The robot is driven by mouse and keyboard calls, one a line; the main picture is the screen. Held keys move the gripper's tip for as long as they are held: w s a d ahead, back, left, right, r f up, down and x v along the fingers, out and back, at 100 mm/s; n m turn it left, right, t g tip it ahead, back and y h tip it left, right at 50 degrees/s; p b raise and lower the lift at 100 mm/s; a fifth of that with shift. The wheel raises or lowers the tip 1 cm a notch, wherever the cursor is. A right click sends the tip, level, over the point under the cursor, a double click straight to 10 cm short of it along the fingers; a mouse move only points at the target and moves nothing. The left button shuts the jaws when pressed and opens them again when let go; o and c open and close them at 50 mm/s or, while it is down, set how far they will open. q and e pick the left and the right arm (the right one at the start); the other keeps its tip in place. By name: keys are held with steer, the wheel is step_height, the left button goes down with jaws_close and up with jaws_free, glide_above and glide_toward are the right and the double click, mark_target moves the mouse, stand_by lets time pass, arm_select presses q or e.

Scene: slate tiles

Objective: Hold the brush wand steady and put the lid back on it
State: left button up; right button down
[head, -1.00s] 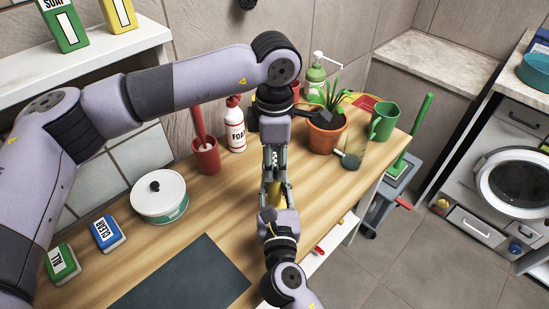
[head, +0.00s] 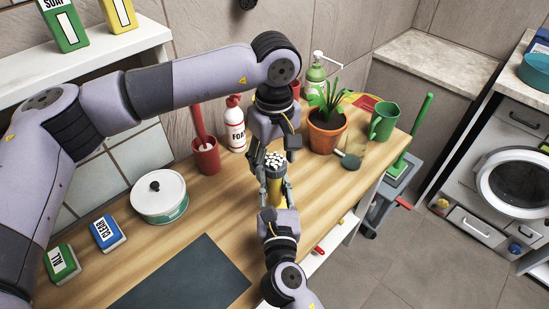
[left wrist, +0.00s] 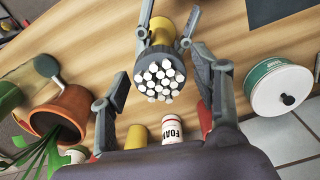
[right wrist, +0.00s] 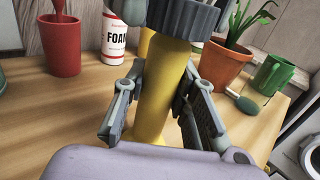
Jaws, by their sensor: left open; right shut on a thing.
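The brush wand (head: 275,188) has a yellow body, a dark grey collar and white bristle tufts on top. It stands about upright over the table. My right gripper (right wrist: 158,105) is shut around its yellow body. My left gripper (head: 273,150) is open just above the bristle end. In the left wrist view its fingers (left wrist: 163,82) stand apart, with the bristles (left wrist: 161,80) between them and nothing clearly held. I cannot identify the lid in these frames. A yellow object (left wrist: 140,135) beside the foam bottle is partly hidden by my left gripper; I cannot tell what it is.
Behind stand a red cup (head: 206,157), a foam bottle (head: 235,130) and a potted plant (head: 326,133). A grey-green round-headed tool (head: 347,160) and green mug (head: 383,122) are right. A white pot (head: 160,196) stands left. A dark mat (head: 185,278) lies clear in front.

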arm_select(q)
steer(key=shift+o, duration=0.4)
step_height(320, 180, up, 12)
stand_by(0.4)
arm_select(e)
steer(key=c, duration=1.2)
jaws_free()
